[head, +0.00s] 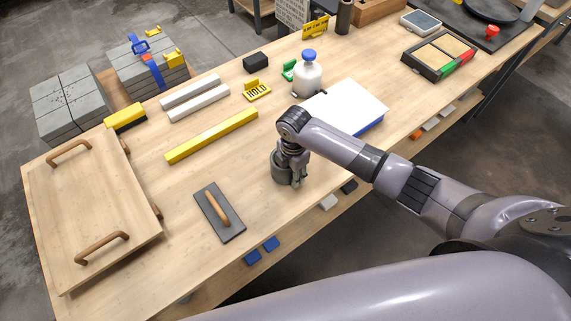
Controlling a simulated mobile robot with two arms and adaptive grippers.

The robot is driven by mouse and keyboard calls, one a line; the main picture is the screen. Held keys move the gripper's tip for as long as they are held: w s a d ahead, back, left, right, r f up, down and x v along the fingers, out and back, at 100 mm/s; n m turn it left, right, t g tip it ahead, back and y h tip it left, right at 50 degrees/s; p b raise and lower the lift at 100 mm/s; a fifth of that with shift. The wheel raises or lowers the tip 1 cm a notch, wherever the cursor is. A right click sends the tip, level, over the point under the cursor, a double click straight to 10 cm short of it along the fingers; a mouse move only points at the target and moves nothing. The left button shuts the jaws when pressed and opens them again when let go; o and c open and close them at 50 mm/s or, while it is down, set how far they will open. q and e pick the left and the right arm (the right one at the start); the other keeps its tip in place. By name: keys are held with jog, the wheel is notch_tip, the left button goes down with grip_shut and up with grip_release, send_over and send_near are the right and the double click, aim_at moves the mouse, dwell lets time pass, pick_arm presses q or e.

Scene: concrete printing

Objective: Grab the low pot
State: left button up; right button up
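My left gripper is not in view.
A grey trowel (219,211) with a wooden handle lies to the left of the pot. A yellow bar (211,136) lies behind it. A white bottle with a blue cap (308,76) and a white pad (350,98) are behind my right arm. A wooden board with handles (92,205) is at left.

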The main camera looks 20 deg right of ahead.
grip_shut()
dwell(0.4)
jog(key=shift+w+r, duration=0.1)
dwell(0.5)
